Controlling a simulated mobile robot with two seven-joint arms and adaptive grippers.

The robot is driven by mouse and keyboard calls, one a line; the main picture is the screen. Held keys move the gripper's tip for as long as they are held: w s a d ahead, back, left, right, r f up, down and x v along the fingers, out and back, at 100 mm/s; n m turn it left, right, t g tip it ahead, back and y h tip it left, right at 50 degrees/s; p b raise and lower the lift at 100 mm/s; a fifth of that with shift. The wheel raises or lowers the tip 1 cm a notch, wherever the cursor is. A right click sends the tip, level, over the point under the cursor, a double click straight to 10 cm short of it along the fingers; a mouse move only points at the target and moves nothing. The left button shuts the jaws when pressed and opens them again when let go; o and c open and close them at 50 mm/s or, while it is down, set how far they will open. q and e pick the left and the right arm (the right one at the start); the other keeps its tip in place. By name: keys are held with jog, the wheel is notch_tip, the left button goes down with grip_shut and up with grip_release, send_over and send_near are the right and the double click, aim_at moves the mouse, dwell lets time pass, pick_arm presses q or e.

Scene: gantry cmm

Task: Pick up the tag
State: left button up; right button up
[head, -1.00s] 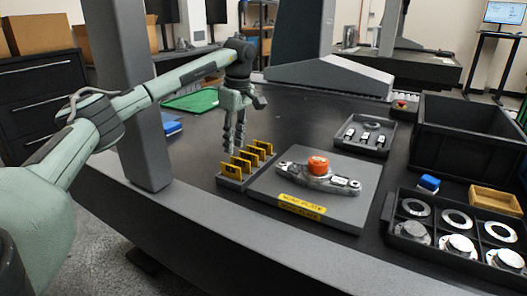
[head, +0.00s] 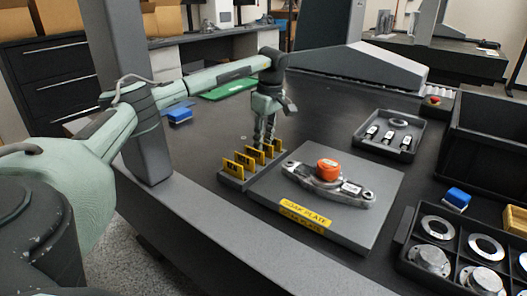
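Several yellow tags (head: 233,167) stand upright in a row in a grey slotted rack (head: 236,184) at the middle of the table. My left gripper (head: 264,143) points down at the far end of this row, its fingertips among or just behind the rear tags. The tags partly hide the tips, so I cannot tell whether they are around a tag or touching one. My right gripper is out of view.
A grey soak plate (head: 372,212) with a metal part (head: 350,191) and orange knob (head: 328,169) lies right of the rack. A small parts tray (head: 366,145), a compartment tray (head: 404,236) and a black bin (head: 490,135) are further right. A grey column (head: 137,90) stands left.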

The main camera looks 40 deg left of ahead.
pick_arm(q)
jog(key=shift+a+f, duration=0.1)
jog(key=shift+f, duration=0.65)
jog(key=shift+c, duration=0.5)
grip_shut()
jog(key=shift+r, duration=0.1)
